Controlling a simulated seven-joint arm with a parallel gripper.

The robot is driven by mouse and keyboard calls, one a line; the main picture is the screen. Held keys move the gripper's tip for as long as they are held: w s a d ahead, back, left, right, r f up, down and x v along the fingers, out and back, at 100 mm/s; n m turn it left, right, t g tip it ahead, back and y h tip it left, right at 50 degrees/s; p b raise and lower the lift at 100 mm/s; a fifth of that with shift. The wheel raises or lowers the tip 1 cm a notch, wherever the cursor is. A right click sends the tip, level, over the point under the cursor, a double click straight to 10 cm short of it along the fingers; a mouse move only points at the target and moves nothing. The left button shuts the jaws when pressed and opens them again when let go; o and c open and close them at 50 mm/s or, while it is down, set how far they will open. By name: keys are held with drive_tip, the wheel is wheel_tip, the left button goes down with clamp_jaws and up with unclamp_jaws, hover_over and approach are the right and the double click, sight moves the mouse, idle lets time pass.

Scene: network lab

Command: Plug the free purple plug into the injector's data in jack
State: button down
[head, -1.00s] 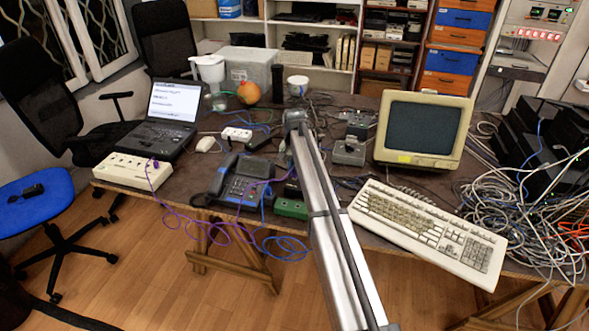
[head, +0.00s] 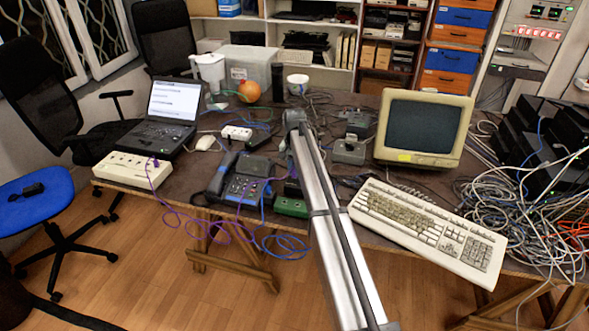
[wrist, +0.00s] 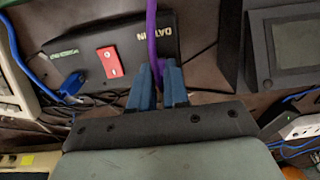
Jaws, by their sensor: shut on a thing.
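In the wrist view my gripper (wrist: 158,70) has its two blue fingers closed around the end of a purple cable (wrist: 152,30). The plug itself is mostly hidden between the fingers. The injector (wrist: 85,62) is a black box below the gripper, with white "DATA IN" lettering partly covered by the cable and a red label. A blue plug (wrist: 72,84) sits at its left end in this view. I cannot see the data in jack opening or whether the purple plug touches it.
The desk phone (head: 245,182) stands left of my arm and the keyboard (head: 425,228) to its right. A green box (head: 291,207) lies at the desk's front edge. The purple cable (head: 175,210) runs from a white box (head: 132,170) and hangs over the edge.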

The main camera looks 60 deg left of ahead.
drive_tip(key=shift+f, duration=0.25)
drive_tip(key=c, duration=1)
unclamp_jaws()
drive_tip(key=shift+c, duration=0.2)
drive_tip(key=shift+r, duration=0.1)
wheel_tip(320, 180, up, 14)
drive_tip(key=shift+f, duration=0.2)
